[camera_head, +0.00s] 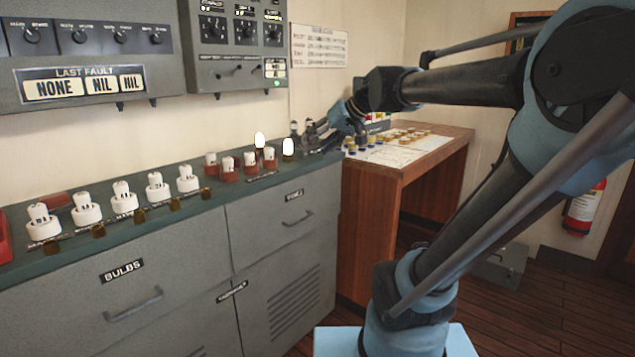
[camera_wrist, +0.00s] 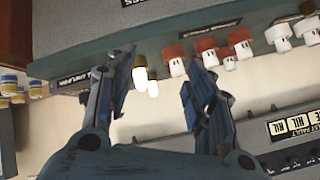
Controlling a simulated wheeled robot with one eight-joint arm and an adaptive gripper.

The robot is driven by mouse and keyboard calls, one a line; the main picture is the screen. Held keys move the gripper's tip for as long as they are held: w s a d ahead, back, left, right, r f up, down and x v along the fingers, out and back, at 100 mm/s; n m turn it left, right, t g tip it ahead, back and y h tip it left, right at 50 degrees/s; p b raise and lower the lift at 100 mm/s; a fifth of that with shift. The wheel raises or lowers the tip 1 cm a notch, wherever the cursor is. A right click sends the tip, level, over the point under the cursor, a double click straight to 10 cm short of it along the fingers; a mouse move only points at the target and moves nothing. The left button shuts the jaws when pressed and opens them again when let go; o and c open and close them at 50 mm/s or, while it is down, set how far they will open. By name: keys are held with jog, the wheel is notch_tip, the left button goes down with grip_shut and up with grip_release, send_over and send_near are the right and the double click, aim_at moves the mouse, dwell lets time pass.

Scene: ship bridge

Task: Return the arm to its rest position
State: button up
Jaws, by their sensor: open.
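My arm reaches in from the right in the head view, and my gripper (camera_head: 322,133) is over the far right end of the grey cabinet's counter. In the wrist view my gripper (camera_wrist: 155,92) has its two blue fingers spread wide apart with nothing held between them. I cannot tell how far the fingers are from the bulbs.
White bulb holders (camera_head: 124,198) and red holders (camera_head: 228,169) line the green counter (camera_head: 130,222). A wooden desk (camera_head: 395,180) with papers and several small jars stands to the right. Control panels (camera_head: 88,45) hang on the wall. A fire extinguisher (camera_head: 583,208) is at the far right.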

jog(key=s+d+f+m+g+h, duration=0.1)
jog(key=s+d+f+h, duration=0.1)
jog(key=s+d+f, duration=0.4)
jog(key=s+d+f+m+g+h, duration=0.1)
jog(key=s+d+f, duration=0.5)
jog(key=f, duration=0.6)
jog(key=s+d+f+m+g+h, duration=0.1)
jog(key=s+d+f+m+h, duration=0.1)
jog(key=s+d+f+h, duration=0.2)
jog(key=s+d+f, duration=0.2)
jog(key=s+f, duration=0.2)
jog(key=f, duration=0.1)
jog(key=shift+s+d+g+h, duration=0.3)
jog(key=shift+s+h, duration=0.1)
jog(key=shift+w+f, duration=0.25)
jog(key=shift+w, duration=0.2)
